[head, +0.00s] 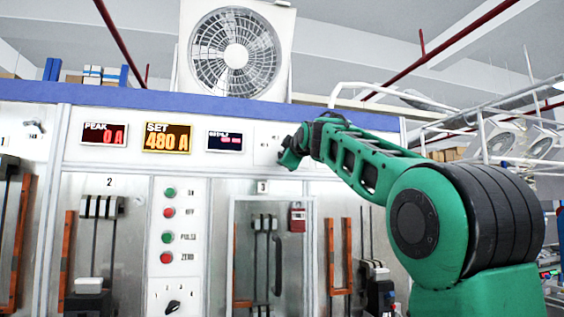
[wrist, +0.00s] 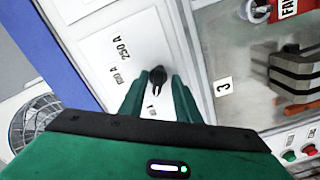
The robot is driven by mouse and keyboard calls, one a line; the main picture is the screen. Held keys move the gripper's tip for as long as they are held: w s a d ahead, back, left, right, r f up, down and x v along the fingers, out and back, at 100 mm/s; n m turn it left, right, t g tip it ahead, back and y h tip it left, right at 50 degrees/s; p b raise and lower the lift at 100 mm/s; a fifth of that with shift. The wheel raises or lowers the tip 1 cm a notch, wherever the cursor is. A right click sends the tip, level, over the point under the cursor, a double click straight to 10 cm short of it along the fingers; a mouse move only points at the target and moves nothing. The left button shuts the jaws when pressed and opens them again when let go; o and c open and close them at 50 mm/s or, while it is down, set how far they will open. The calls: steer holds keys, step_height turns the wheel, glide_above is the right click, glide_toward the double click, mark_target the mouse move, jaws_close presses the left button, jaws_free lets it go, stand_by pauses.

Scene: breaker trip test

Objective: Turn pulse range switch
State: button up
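The pulse range switch is a small black rotary knob (wrist: 157,76) on a white panel with current labels, one reading 250 A, in the wrist view. My green gripper (wrist: 160,80) has its two fingers apart, one on each side of the knob. The knob's near end lies between the fingertips, and I see a gap at the sides; contact is not clear. In the head view my gripper (head: 287,160) is at the white panel (head: 263,142) right of the displays, and it hides the knob.
Red PEAK (head: 104,133) and yellow SET 480 A (head: 167,138) displays sit left of my gripper. Below are a button column (head: 168,225) with another black knob (head: 173,306) and a framed door (head: 240,215) with a red lock (head: 297,219). A fan (head: 235,52) stands above.

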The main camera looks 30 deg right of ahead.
steer(key=shift+s, duration=0.1)
steer(key=v, duration=1)
steer(key=shift+s, duration=0.2)
steer(key=shift+s+a, duration=0.1)
